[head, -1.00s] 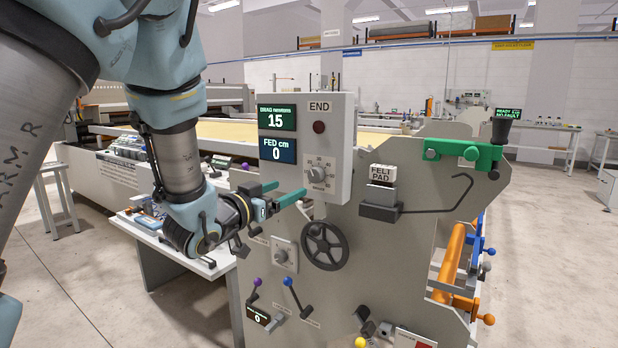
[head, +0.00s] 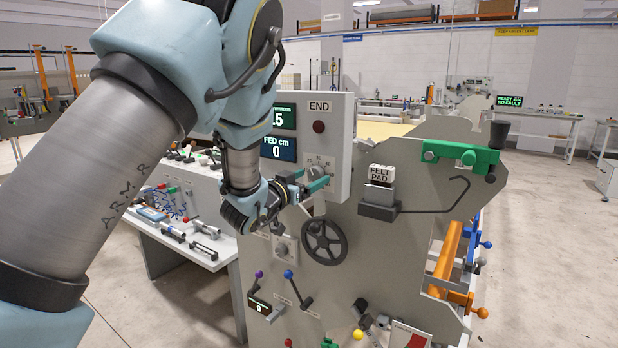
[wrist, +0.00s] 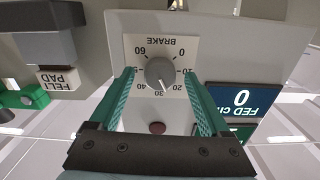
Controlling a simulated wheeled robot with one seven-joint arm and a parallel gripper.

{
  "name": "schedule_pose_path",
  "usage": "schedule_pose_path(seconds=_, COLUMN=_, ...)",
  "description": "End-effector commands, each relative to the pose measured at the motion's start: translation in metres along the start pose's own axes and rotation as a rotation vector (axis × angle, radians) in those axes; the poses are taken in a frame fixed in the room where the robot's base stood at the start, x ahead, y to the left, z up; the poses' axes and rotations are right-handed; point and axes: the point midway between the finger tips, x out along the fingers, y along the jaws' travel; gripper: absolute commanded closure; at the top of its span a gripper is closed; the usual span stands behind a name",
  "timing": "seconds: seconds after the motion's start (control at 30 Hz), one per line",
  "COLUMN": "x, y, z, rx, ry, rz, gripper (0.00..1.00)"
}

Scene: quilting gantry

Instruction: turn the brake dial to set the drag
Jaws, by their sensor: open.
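The brake dial (wrist: 160,72) is a round grey knob on a white scale plate marked BRAKE, upside down in the wrist view. In the head view the dial (head: 317,171) is on the grey END panel, partly covered by my fingers. My gripper (wrist: 158,75) is open, with a green finger on either side of the dial and a gap to each. I cannot tell whether the tips reach past its face. In the head view my gripper (head: 317,180) is at the panel's lower part. The drag display (head: 284,116) is partly hidden by my arm; a 5 shows.
The FED cm display (head: 279,148) reads 0. A black handwheel (head: 324,242) is just below the panel. The felt pad block (head: 381,174) and its bent rod are to the right. Levers with coloured knobs (head: 289,274) are lower down. A tool table (head: 180,238) stands at left.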

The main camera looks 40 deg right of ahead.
Motion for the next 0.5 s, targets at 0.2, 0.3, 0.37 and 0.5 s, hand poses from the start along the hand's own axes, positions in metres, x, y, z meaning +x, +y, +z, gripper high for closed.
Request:
schedule_pose_path(seconds=0.2, x=-0.0003, y=-0.0002, z=-0.0001, rx=0.0, ry=0.0, rz=0.0, gripper=0.35)
schedule_pose_path(seconds=0.3, x=-0.0003, y=-0.0002, z=-0.0002, rx=0.0, ry=0.0, rz=0.0, gripper=0.46)
schedule_pose_path(seconds=0.37, x=-0.0003, y=-0.0002, z=-0.0002, rx=0.0, ry=0.0, rz=0.0, gripper=0.53)
schedule_pose_path(seconds=0.5, x=-0.0004, y=-0.0002, z=-0.0002, rx=0.0, ry=0.0, rz=0.0, gripper=0.69)
